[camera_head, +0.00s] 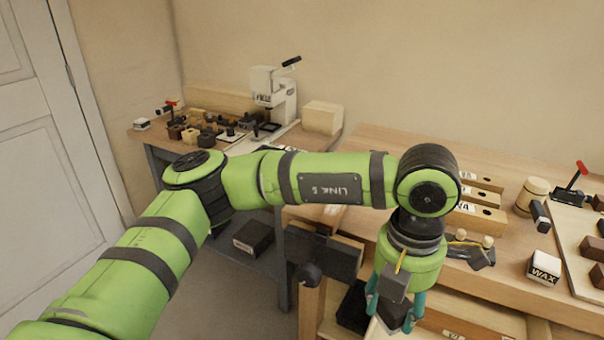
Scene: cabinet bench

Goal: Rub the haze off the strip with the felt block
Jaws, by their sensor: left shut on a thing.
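My left gripper (392,318) hangs down at the end of my green arm, over the front edge of the right bench. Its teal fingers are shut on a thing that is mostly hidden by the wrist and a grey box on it. I cannot tell whether this is the felt block. I cannot make out the hazy strip for certain. My right gripper is out of view.
The right bench (398,144) carries wooden blocks (478,217), a wax box (543,267), a round wooden pot (531,196) and a board with a red-handled clamp (571,182). A dark vise (322,257) sits at its front left. A cluttered bench (300,137) stands behind.

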